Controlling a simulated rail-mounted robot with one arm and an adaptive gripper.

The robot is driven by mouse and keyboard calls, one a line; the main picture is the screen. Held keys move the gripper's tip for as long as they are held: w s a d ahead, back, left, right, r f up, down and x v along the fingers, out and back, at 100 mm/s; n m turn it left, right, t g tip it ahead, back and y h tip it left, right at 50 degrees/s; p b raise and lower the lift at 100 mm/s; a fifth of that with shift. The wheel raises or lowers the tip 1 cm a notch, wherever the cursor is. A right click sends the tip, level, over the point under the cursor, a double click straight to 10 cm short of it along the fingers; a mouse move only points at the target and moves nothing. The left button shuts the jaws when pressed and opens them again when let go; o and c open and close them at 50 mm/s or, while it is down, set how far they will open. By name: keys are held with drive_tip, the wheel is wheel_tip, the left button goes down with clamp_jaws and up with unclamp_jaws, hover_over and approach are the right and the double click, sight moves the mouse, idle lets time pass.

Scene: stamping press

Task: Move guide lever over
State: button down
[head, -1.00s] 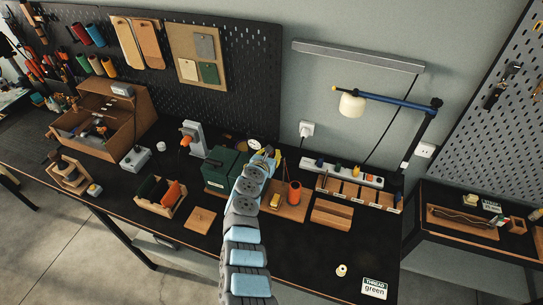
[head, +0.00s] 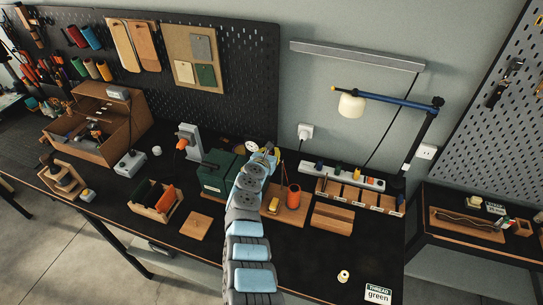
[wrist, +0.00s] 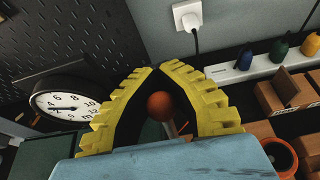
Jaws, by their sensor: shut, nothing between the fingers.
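My gripper (wrist: 155,70) has yellow ridged fingers, with their tips together in the wrist view. An orange ball-shaped knob (wrist: 160,106) on a short stem shows through the gap between the fingers. It looks like the guide lever's knob; I cannot tell whether the fingers touch it. In the head view my gripper (head: 268,152) is at the far end of my arm, beside the green machine (head: 214,178) on its wooden base. My arm hides part of this machine and the lever is not clear there.
A round dial (wrist: 62,105) stands left of my gripper. An orange cup (head: 293,197) stands to its right, also in the wrist view (wrist: 281,156). A white strip with coloured knobs (head: 342,175) and wooden bins (head: 360,196) lie behind. The bench front right is mostly clear.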

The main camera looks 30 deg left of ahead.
drive_tip(key=shift+w+f, duration=0.1)
drive_tip(key=shift+f, duration=0.15)
drive_tip(key=shift+w+d+f+b, duration=0.1)
drive_tip(key=shift+d+f+b, duration=0.1)
drive_tip(key=shift+f+b, duration=0.6)
drive_tip(key=shift+w+d+f+b, duration=0.1)
drive_tip(key=shift+d+f+b, duration=0.1)
drive_tip(key=shift+f+b, duration=0.6)
drive_tip(key=shift+w+d+f+b, duration=0.1)
drive_tip(key=shift+d+f+b, duration=0.1)
drive_tip(key=shift+f+b, duration=0.6)
drive_tip(key=c, duration=1.5)
unclamp_jaws()
drive_tip(key=shift+r, duration=0.25)
drive_tip(key=shift+o, duration=1.3)
drive_tip(key=shift+w+a+r, duration=0.2)
drive_tip(key=shift+w+r, duration=0.15)
drive_tip(key=shift+w, duration=0.1)
drive_tip(key=shift+w+a+r, duration=0.15)
drive_tip(key=shift+w+r, duration=0.2)
drive_tip(key=shift+w, duration=0.1)
drive_tip(key=shift+a+r, duration=0.35)
drive_tip(key=shift+r, duration=0.55)
